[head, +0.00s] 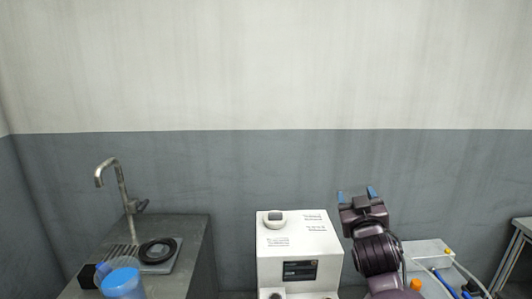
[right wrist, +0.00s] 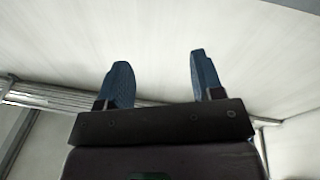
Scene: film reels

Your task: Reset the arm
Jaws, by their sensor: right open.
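My right gripper (head: 357,194) is raised in the head view, between a white machine and a white tray-like unit. Its two blue fingers point up and stand apart. In the right wrist view the same gripper (right wrist: 158,82) is open, with nothing between its fingers and a pale wall surface behind. My left gripper does not show in either view.
The white machine (head: 290,240) with a dark display stands left of my right arm. The white unit (head: 428,252) with coloured parts is at right. A grey sink counter (head: 190,240) has a tap (head: 120,185), a black reel (head: 158,251) and a blue container (head: 123,284).

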